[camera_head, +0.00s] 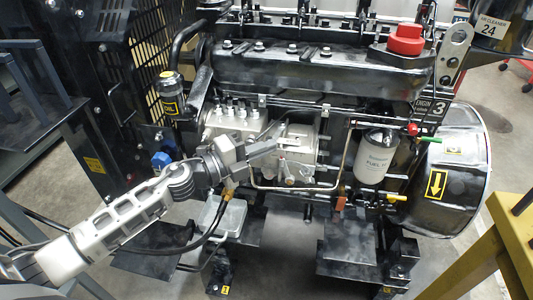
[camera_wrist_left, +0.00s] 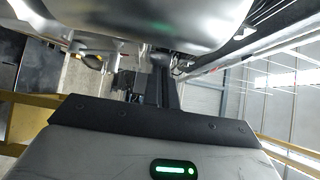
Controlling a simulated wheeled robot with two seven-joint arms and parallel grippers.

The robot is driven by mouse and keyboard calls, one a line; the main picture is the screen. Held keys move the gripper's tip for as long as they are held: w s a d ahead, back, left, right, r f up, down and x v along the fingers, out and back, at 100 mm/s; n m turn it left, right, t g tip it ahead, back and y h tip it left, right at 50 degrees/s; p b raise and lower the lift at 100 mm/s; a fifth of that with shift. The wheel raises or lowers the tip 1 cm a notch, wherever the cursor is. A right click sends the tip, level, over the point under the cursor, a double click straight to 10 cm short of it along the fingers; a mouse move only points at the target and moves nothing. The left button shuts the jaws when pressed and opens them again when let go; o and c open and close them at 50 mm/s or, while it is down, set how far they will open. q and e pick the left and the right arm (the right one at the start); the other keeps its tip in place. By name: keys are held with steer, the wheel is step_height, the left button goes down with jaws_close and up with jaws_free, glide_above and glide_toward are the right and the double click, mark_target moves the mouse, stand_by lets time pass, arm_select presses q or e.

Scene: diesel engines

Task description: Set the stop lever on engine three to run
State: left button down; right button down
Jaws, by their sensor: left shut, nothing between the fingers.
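My right gripper is not in view.
A white fuel filter (camera_head: 376,158) hangs right of the pump. A red knob (camera_head: 412,129) and green handle (camera_head: 428,140) are near the plate. A blue cap (camera_head: 161,159) is at left. A yellow frame (camera_head: 500,245) stands at lower right.

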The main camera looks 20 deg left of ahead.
arm_select(q)
steer(key=shift+a, duration=0.35)
stand_by(0.3)
